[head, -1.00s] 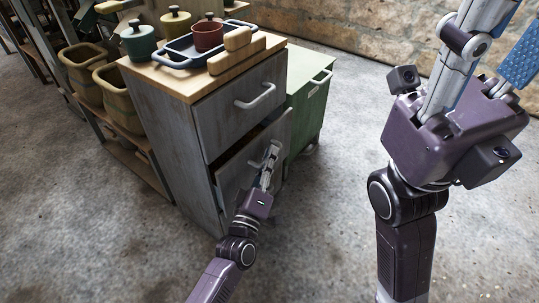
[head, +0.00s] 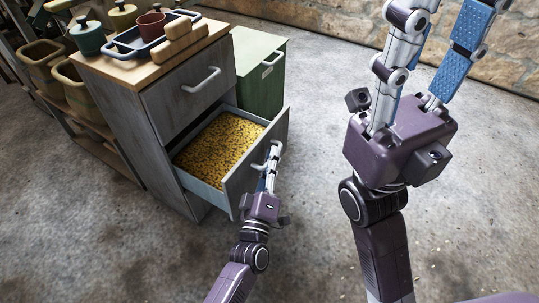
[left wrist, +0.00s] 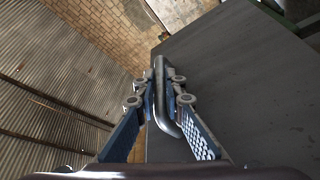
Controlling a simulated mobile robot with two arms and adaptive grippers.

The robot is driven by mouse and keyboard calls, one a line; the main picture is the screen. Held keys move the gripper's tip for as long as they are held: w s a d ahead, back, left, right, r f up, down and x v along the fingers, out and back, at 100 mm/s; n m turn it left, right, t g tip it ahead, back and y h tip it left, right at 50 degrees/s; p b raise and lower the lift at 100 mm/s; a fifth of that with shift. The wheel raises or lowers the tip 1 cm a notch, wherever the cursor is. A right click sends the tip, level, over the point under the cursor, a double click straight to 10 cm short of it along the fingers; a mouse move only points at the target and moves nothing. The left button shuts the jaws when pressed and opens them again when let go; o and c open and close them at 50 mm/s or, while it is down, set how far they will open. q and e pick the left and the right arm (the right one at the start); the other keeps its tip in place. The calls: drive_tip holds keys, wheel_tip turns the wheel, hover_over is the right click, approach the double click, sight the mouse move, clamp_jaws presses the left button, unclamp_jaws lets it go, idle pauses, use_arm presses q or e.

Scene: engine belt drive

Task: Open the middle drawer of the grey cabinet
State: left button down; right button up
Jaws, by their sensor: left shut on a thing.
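The grey cabinet (head: 125,118) stands at the left in the head view with a wooden top. Its middle drawer (head: 262,153) is pulled well out, and yellow grain-like pieces (head: 225,138) fill it. My left gripper (head: 270,160) is shut on the middle drawer's handle (head: 275,152). In the left wrist view the handle (left wrist: 160,100) lies between the two fingers, in front of the dark drawer face (left wrist: 235,85). The top drawer (head: 185,100) is closed. My right gripper (head: 425,50) is raised at the right, its fingers apart and holding nothing visible.
A green cabinet (head: 262,85) stands just behind. Shelves with bins (head: 78,88) are at the left.

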use_arm(q)
drive_tip(key=c, duration=2.3)
unclamp_jaws()
drive_tip(key=v, duration=1.2)
